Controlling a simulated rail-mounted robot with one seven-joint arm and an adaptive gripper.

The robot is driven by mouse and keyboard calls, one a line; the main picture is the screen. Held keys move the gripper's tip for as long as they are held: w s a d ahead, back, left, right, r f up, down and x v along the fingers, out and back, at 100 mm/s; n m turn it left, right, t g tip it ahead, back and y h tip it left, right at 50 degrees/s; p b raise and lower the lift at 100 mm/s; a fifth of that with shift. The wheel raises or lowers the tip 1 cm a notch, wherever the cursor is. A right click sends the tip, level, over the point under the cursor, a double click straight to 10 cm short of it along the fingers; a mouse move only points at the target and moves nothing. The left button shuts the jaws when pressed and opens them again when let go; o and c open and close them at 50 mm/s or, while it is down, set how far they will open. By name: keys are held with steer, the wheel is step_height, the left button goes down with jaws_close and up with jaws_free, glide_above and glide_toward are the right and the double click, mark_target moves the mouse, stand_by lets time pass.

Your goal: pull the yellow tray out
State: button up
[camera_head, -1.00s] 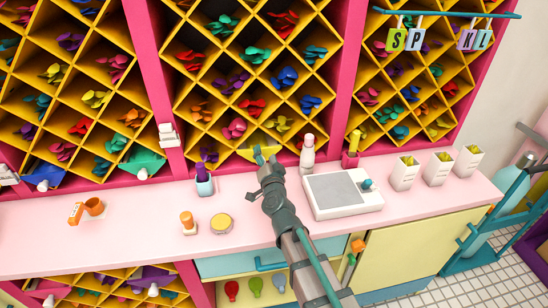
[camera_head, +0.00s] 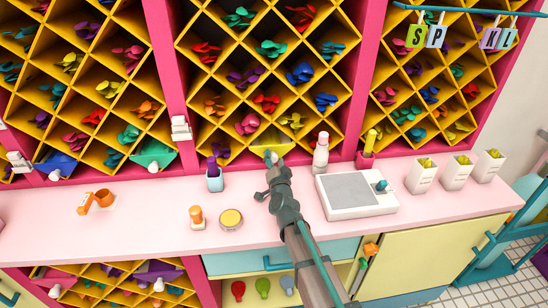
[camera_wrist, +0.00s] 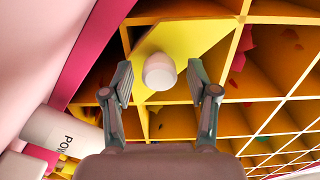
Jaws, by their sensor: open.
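The yellow tray (camera_wrist: 195,42) sits in a bottom cell of the middle diamond shelf, its yellow front facing the wrist camera. A rounded white knob (camera_wrist: 158,72) stands out from that front. My gripper (camera_wrist: 160,84) is open, with one finger on each side of the knob. Gaps show between the fingers and the knob. In the head view, my gripper (camera_head: 270,157) is at the bottom of the middle shelf and covers most of the yellow tray (camera_head: 276,142).
On the pink counter (camera_head: 130,227), a white bottle (camera_head: 320,155) and a white scale (camera_head: 352,196) stand right of my gripper. A purple-topped bottle (camera_head: 214,180) stands left. In the wrist view, a white bottle (camera_wrist: 62,130) is close to the left finger.

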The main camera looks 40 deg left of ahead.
steer(key=shift+w+a, duration=0.45)
steer(key=shift+w, duration=0.05)
jaws_close()
